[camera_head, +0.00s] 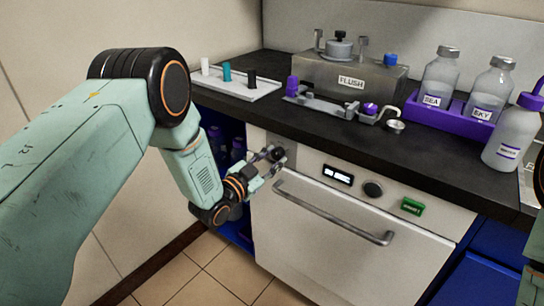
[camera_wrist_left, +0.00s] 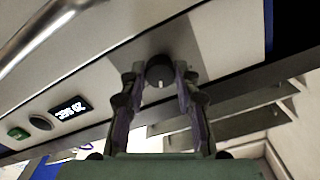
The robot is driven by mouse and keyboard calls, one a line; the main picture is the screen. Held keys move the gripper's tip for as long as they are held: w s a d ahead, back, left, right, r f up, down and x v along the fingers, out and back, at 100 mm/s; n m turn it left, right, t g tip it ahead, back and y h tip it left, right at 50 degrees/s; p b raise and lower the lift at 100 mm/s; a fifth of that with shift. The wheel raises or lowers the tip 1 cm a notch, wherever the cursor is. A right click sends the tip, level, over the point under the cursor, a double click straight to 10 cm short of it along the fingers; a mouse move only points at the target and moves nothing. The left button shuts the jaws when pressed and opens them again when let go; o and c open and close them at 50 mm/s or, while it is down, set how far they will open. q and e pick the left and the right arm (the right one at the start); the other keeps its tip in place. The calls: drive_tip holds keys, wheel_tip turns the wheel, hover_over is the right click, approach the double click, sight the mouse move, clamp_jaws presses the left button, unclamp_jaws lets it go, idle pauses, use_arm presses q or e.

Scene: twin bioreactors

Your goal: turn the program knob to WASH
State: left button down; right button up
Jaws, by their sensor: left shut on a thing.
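The program knob (camera_wrist_left: 159,72) is a small dark round knob with a pale pointer mark, on the left end of the washer's pale front panel. In the head view the knob (camera_head: 277,154) is partly covered by my left gripper (camera_head: 268,163). In the left wrist view my left gripper (camera_wrist_left: 160,84) has one finger on each side of the knob and is shut on it. I cannot read any program labels around the knob. My right gripper is not clearly in view; only part of my right arm shows at the right edge.
The panel also has a small lit display (camera_head: 337,175), a second dark knob (camera_head: 373,189) and a green button (camera_head: 412,206). A long door handle (camera_head: 330,213) sticks out below. On the counter stand a FLUSH box (camera_head: 350,78) and labelled bottles (camera_head: 439,82).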

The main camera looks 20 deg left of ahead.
use_arm(q)
drive_tip(key=m+p, duration=0.1)
drive_tip(key=m, duration=0.3)
drive_tip(key=shift+m, duration=0.3)
drive_tip(key=shift+m+p, duration=0.45)
drive_tip(key=shift+m, duration=1.05)
drive_tip(key=c, duration=1)
unclamp_jaws()
drive_tip(key=v, duration=1.2)
drive_tip(key=shift+r, duration=0.1)
